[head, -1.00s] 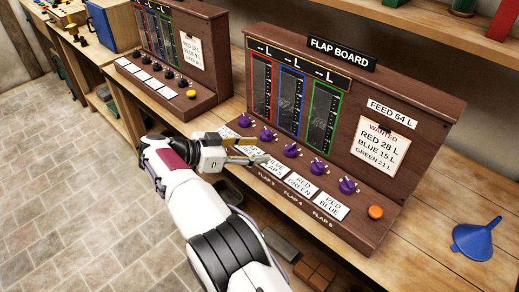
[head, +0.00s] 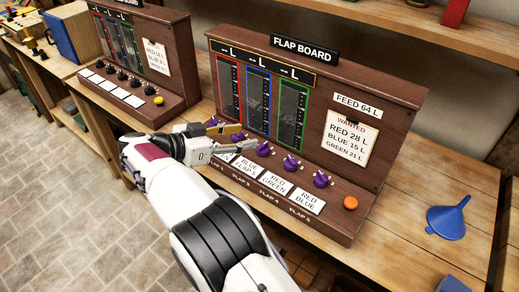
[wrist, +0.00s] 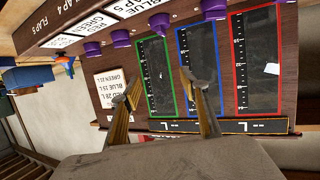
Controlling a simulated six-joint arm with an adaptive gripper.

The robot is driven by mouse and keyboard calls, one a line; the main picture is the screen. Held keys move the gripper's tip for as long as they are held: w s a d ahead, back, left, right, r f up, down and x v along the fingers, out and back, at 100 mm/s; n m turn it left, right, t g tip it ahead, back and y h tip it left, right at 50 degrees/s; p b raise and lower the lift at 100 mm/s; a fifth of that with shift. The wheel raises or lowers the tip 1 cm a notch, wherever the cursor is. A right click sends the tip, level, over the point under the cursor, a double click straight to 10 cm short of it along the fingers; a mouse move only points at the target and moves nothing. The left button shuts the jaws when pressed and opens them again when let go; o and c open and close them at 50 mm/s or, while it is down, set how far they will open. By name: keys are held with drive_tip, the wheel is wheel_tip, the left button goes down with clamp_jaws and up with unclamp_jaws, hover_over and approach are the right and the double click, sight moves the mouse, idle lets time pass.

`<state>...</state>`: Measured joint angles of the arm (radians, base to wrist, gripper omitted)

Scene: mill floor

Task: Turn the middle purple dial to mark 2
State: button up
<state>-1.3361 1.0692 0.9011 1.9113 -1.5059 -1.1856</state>
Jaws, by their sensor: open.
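The flap board (head: 385,135) is a brown cabinet with a row of purple dials along its sloped front. The middle purple dial (head: 264,148) sits behind the label "BLUE FLAP 5", just right of my gripper (head: 247,138) in the head view. In the wrist view the middle dial (wrist: 165,22) shows near the top, ahead of my gripper (wrist: 159,79). My gripper is open, with nothing between its fingers. It appears apart from the dial. The dial's pointer is too small to read against its marks. The leftmost dials are partly hidden by my gripper.
Two more purple dials (head: 291,162) (head: 321,180) and an orange button (head: 350,203) stand to the right. Three framed gauges (head: 258,105) rise behind. A blue funnel (head: 448,217) lies on the bench. A second board (head: 150,50) stands at the left.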

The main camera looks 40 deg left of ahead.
drive_tip(key=w, duration=0.1)
drive_tip(key=n+y, duration=0.4)
drive_tip(key=y, duration=0.1)
approach(259, 150)
drive_tip(key=w, duration=0.1)
drive_tip(key=w+d, duration=0.1)
drive_tip(key=shift+w+f, duration=0.25)
drive_tip(key=shift+w, duration=0.15)
drive_tip(key=shift+s+a+f, duration=0.1)
drive_tip(key=shift+a+f, duration=0.15)
drive_tip(key=shift+a, duration=0.2)
drive_tip(key=shift+x, duration=3.9)
drive_tip(key=c, duration=1.1)
